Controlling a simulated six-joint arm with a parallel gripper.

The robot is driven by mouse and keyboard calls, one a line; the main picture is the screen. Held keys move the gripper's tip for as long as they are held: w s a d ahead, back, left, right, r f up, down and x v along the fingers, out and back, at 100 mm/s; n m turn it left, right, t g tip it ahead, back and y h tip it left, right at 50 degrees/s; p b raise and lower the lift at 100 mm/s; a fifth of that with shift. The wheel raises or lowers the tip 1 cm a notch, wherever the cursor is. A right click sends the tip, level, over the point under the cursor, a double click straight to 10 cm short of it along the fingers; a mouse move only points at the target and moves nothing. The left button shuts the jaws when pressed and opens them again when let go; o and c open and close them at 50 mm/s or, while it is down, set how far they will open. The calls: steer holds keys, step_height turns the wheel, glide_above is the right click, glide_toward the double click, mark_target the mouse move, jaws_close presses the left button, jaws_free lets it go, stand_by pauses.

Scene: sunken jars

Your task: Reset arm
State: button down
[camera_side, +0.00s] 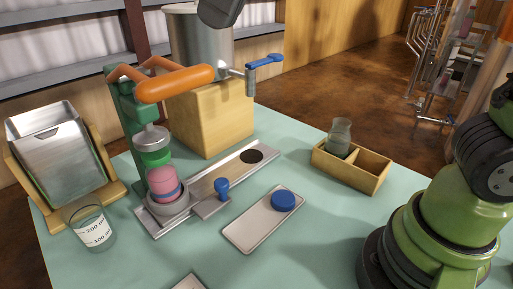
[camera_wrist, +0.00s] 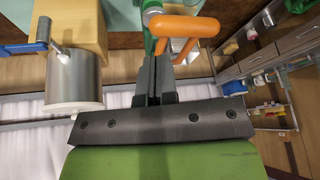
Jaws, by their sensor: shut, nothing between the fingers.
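My gripper (camera_wrist: 158,62) shows in the wrist view with its two dark fingers together and nothing between them. It is up in the air; beyond the fingertips in that view is the orange handle (camera_wrist: 182,27) of the green press. In the side view the press (camera_side: 122,105) stands at the left with its orange handle (camera_side: 175,84) above. A dark grey part at the top edge of the side view may be mine; the gripper's fingers cannot be made out there. A pink jar (camera_side: 163,183) sits in a metal cup under the press head.
A metal pot (camera_side: 200,45) with a blue-handled tap stands on a wooden block. A blue lid (camera_side: 283,201) lies on a tray (camera_side: 247,232). A wooden box (camera_side: 345,172) holds a glass jar (camera_side: 340,137) in its left compartment. A beaker (camera_side: 90,226) stands front left.

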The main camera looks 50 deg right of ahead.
steer(key=s+d+f+m+t, duration=0.1)
steer(key=s+d+f+m, duration=0.2)
steer(key=s, duration=0.4)
steer(key=s+d+f+m+t, duration=0.1)
steer(key=s+d+f+m, duration=0.2)
steer(key=s+d+m, duration=0.2)
steer(key=s+d, duration=0.1)
steer(key=d, duration=0.2)
steer(key=shift+s+d+f+t+h, duration=0.15)
steer(key=shift+s+f+t+h, duration=0.15)
steer(key=shift+s, duration=0.1)
